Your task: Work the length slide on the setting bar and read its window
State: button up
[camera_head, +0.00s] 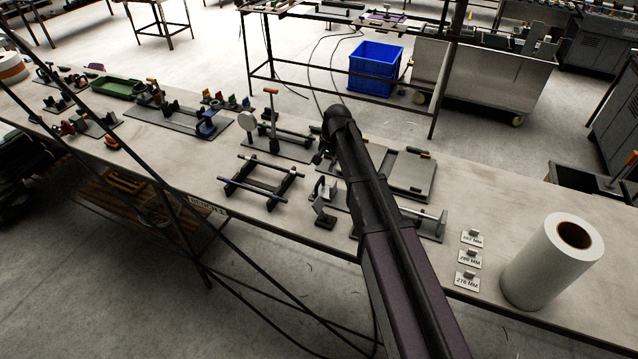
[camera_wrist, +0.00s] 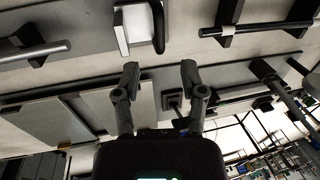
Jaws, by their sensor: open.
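My gripper (camera_head: 322,154) hangs above the middle of the bench in the head view, partly covered by my arm. In the wrist view its two fingers (camera_wrist: 162,75) are apart, with nothing between them. A long fixture with a silver rod and an upright end plate (camera_head: 425,216) looks like the setting bar; my arm hides part of it. In the wrist view, a similar rod (camera_wrist: 38,51) shows at the left. A pale block with a dark curved handle (camera_wrist: 133,28) lies beyond the fingertips. I cannot make out the length slide or read a window.
Tags marked 282 (camera_head: 471,238), 280 (camera_head: 469,259) and 278 MM (camera_head: 467,282) stand by a white roll (camera_head: 552,261). A two-rod rack (camera_head: 262,183) is left of my arm. Other fixtures and a flat plate (camera_head: 408,172) crowd the bench. The front right has bare surface.

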aim_at(320, 180)
jog(key=shift+w+a+f+b, duration=0.1)
jog(key=shift+a+f+b, duration=0.15)
jog(key=shift+f+b, duration=0.9)
jog(key=shift+w+a+f+b, duration=0.1)
jog(key=shift+a+f+b, duration=0.1)
jog(key=shift+f+b, duration=1)
jog(key=shift+w+a+f+b, duration=0.1)
jog(key=shift+a+f+b, duration=0.15)
jog(key=shift+f+b, duration=0.9)
jog(key=shift+f, duration=0.1)
grip_shut()
